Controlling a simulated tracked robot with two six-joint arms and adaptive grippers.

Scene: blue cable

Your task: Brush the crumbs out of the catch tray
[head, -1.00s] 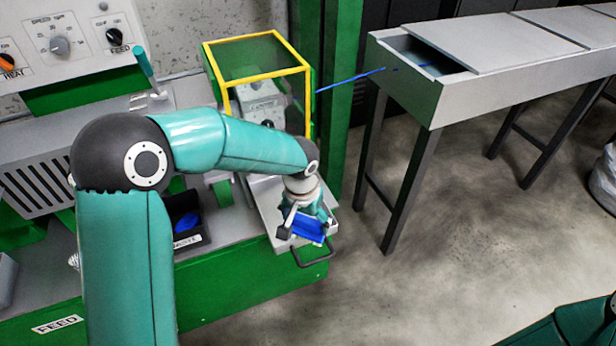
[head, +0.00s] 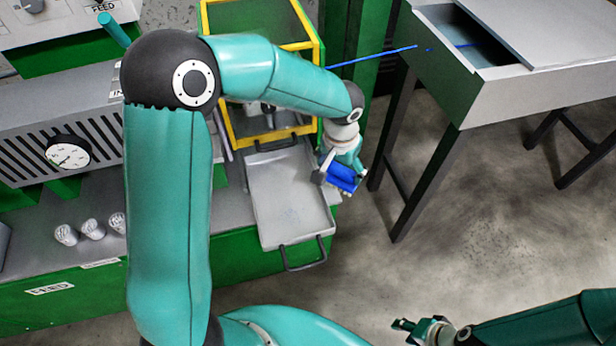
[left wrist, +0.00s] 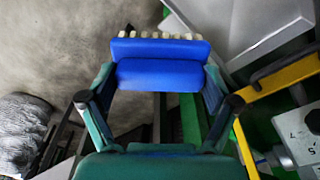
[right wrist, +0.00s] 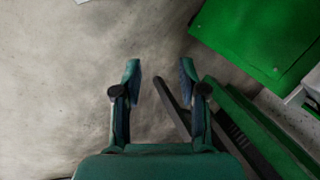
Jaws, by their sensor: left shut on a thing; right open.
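The catch tray (head: 285,190) is a shallow grey metal tray with a black front handle (head: 304,258), pulled out below the yellow-framed guard. Its floor looks mostly bare; I cannot make out separate crumbs. My left gripper (head: 338,172) is shut on a blue brush (head: 343,178) just past the tray's right edge. In the left wrist view the brush (left wrist: 160,73) shows its pale bristles pointing away from the gripper, with the floor behind them and the tray (left wrist: 270,25) at upper right. My right gripper (head: 405,327) is open and empty, low over the floor, away from the tray.
The yellow-framed guard (head: 318,50) stands behind the tray. A blue cable (head: 372,57) runs from there to a grey trough (head: 480,95) on dark legs at right. Several small pale cylinders (head: 92,229) stand on the ledge at left. Open floor lies at lower right.

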